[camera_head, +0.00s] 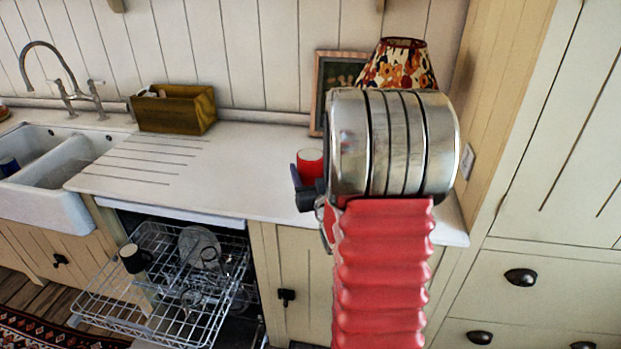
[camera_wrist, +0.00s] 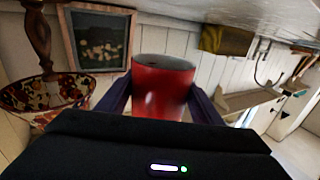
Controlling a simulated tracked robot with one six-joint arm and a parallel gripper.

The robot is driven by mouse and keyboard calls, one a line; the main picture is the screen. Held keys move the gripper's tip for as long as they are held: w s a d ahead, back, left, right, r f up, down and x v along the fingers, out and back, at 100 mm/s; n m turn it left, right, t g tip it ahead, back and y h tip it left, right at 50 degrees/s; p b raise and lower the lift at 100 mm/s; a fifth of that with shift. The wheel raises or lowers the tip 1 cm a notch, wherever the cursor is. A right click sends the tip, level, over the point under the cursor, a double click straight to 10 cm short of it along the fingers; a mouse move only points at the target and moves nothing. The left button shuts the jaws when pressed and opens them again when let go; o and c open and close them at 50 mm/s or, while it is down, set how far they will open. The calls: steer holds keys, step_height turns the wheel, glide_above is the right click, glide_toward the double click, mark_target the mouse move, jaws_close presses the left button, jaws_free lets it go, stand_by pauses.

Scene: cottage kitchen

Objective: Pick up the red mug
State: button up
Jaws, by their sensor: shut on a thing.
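The red mug (camera_head: 310,163) is at the countertop, just left of my arm's metal joint. In the wrist view the red mug (camera_wrist: 163,88) sits between the two dark fingers of my gripper (camera_wrist: 160,97), one on each side. My gripper (camera_head: 306,184) is shut on it. In the head view my arm hides the mug's right side and part of the gripper. I cannot tell whether the mug touches the counter.
A floral lamp (camera_head: 402,62) and a picture frame (camera_head: 320,85) stand behind my arm. A wooden box (camera_head: 175,110) and the sink (camera_head: 60,205) are to the left. The dishwasher rack (camera_head: 150,290) is pulled out below. The ribbed counter (camera_head: 140,160) is clear.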

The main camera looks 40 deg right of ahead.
steer(key=shift+r+n, duration=0.15)
steer(key=shift+n, duration=0.15)
stand_by(0.5)
steer(key=n, duration=0.4)
steer(key=shift+n, duration=1.2)
steer(key=shift+n, duration=1.1)
steer(key=n, duration=0.4)
steer(key=shift+n, duration=0.3)
